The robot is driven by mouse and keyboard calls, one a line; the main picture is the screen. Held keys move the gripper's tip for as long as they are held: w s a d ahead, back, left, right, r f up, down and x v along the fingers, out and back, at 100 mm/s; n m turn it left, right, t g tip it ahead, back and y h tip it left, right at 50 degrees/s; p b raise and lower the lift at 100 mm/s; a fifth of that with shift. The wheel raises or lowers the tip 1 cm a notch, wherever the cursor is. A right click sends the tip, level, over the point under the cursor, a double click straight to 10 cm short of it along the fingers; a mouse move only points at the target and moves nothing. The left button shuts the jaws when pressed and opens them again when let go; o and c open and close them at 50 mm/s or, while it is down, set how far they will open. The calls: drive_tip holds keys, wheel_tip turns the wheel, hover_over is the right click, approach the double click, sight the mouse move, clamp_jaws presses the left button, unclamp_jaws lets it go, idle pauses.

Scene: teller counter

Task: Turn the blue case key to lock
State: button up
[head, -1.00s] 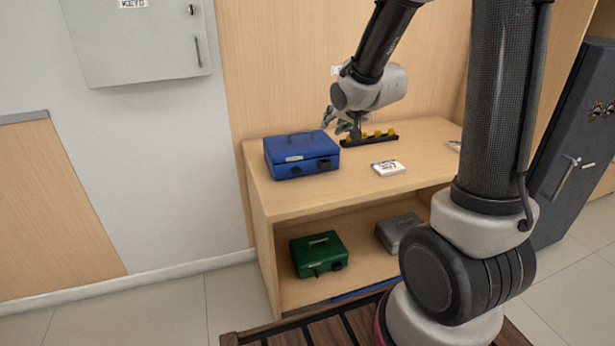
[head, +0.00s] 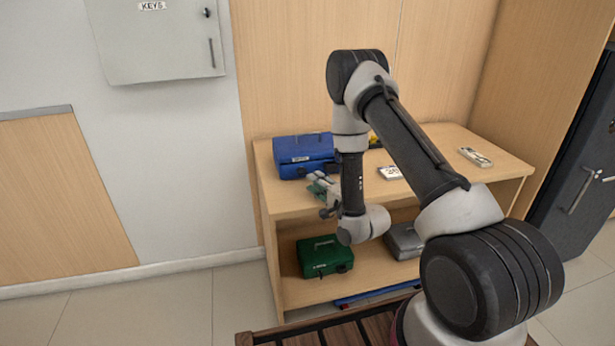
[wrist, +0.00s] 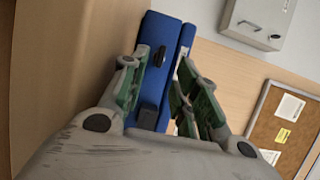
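The blue case (head: 300,147) sits shut at the left end of the wooden counter top, with a handle on its lid. In the wrist view the blue case (wrist: 174,37) lies ahead, turned on its side in the picture. Two dark fittings (wrist: 148,117) show on its front; I cannot tell for sure which holds the key. My gripper (head: 318,189) is in front of the case, near the counter's front edge. In the wrist view my gripper (wrist: 162,92) is open and empty, its green-padded fingers spread, apart from the case.
A yellow item is mostly hidden behind my arm. A green case (head: 325,257) and a grey case (head: 402,241) stand on the lower shelf. A key cabinet (head: 160,45) hangs on the wall.

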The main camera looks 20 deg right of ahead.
sight(305, 174)
drive_tip(key=x, duration=0.6)
clamp_jaws()
